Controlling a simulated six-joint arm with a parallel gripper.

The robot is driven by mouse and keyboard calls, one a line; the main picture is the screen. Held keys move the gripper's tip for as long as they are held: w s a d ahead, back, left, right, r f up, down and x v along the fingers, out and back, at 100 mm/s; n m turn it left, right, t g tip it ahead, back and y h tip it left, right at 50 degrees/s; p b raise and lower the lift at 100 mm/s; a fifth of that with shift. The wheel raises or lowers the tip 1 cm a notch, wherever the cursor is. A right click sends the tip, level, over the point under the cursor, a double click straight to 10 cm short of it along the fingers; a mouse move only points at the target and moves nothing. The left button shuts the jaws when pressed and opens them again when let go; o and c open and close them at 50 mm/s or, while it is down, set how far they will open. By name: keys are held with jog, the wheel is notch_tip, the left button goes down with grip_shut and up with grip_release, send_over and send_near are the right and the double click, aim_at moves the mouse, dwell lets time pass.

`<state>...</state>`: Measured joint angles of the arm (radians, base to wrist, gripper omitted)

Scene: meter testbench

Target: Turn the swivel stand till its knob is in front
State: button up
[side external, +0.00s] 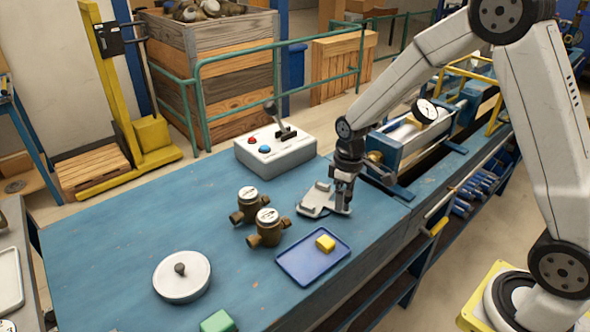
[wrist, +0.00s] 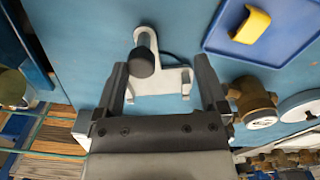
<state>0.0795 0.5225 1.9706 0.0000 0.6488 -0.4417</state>
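A pale metal plate with cut-outs (side external: 316,201), which I take for the swivel stand, lies on the blue bench under my gripper (side external: 341,192). In the wrist view, the plate (wrist: 163,82) carries a dark round knob (wrist: 143,62) near its left side. My gripper (wrist: 160,72) is open. Its two dark fingers are wide apart, and the knob appears between them, nearer the left finger. I cannot tell whether a finger touches it. In the side view, my gripper mostly hides the knob.
Two brass meters (side external: 267,229) stand left of the plate. A blue tray (side external: 290,272) with a yellow block (side external: 326,243) lies in front. A grey switch box (side external: 275,152) stands behind. A round white disc with a dark knob (side external: 182,283) and a green block (side external: 218,322) lie front left.

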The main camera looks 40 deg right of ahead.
jog(key=shift+a, duration=0.3)
jog(key=shift+s+a, duration=0.1)
jog(key=shift+a, duration=0.35)
jog(key=shift+o, duration=0.3)
jog(key=shift+o, duration=0.3)
jog(key=shift+r, duration=0.2)
jog(key=shift+r, duration=2.55)
jog(key=shift+d+r, duration=0.1)
